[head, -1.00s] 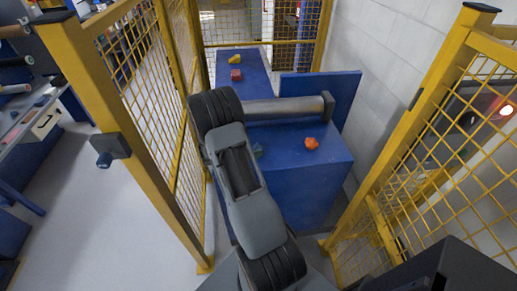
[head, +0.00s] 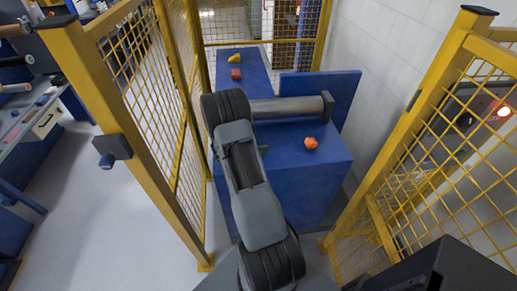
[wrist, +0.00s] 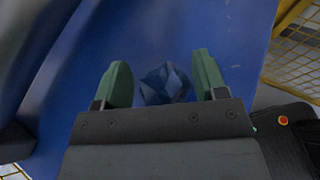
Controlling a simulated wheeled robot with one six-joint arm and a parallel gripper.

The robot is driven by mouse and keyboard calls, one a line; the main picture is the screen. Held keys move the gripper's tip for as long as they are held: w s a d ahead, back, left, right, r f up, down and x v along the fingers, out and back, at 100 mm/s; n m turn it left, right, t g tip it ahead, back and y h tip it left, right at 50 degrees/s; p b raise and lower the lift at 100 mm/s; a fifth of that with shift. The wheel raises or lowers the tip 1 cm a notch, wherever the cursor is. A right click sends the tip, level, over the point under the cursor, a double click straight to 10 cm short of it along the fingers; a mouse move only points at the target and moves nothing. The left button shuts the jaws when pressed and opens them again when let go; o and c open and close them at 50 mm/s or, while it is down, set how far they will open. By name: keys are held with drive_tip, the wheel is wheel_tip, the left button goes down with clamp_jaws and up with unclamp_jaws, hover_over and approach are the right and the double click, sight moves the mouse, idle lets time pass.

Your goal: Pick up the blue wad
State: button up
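The blue wad (wrist: 165,85) is a dark crumpled lump on the blue surface (wrist: 150,30) in the wrist view. My gripper (wrist: 161,66) is open, with one green finger on each side of the wad. Gaps show between the wad and both fingers, and the gripper body hides the wad's lower edge. I cannot tell how far the fingertips are above the surface. In the head view my arm hides the wad and most of my gripper.
An orange wad (head: 310,144) lies on the blue box (head: 325,160), in front of a grey roller (head: 288,107). A red wad (head: 236,74) and a yellow wad (head: 235,58) lie farther back. Yellow mesh fences (head: 150,120) stand left and right (head: 430,150).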

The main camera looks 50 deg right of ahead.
drive_tip(key=c, duration=0.4)
drive_tip(key=shift+c, duration=0.4)
